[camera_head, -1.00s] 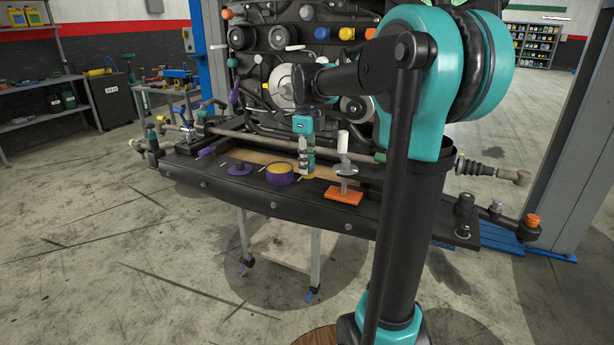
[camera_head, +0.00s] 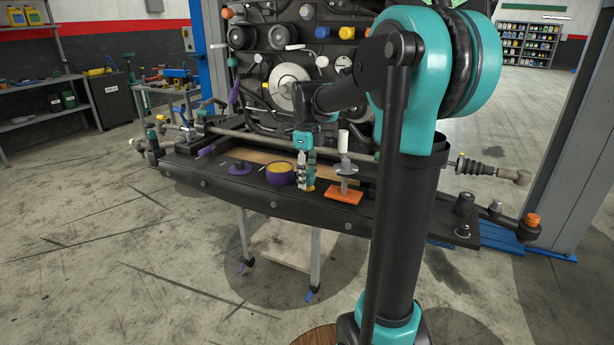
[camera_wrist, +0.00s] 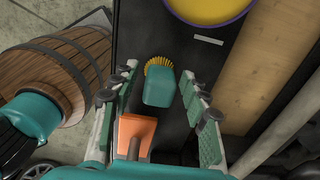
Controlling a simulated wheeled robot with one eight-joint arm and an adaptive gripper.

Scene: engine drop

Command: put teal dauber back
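The teal dauber (camera_wrist: 160,88) has a block-like teal body with yellow bristles. In the wrist view it lies between my gripper's two fingers (camera_wrist: 162,95), with a narrow dark gap on its left and a slimmer one on its right. My gripper is open and points down over the black bench in the head view (camera_head: 306,168). There it stands just right of a purple tub with yellow contents (camera_head: 280,175), also in the wrist view (camera_wrist: 208,8). My fingers partly hide the dauber in the head view; I cannot tell whether it touches the bench.
An orange block (camera_head: 344,197) with a white-topped post (camera_head: 343,145) stands close on the gripper's right. A flat purple piece (camera_head: 240,168) lies left of the tub. The engine (camera_head: 285,85) rises behind. A wooden barrel (camera_wrist: 70,70) shows beside the bench edge in the wrist view.

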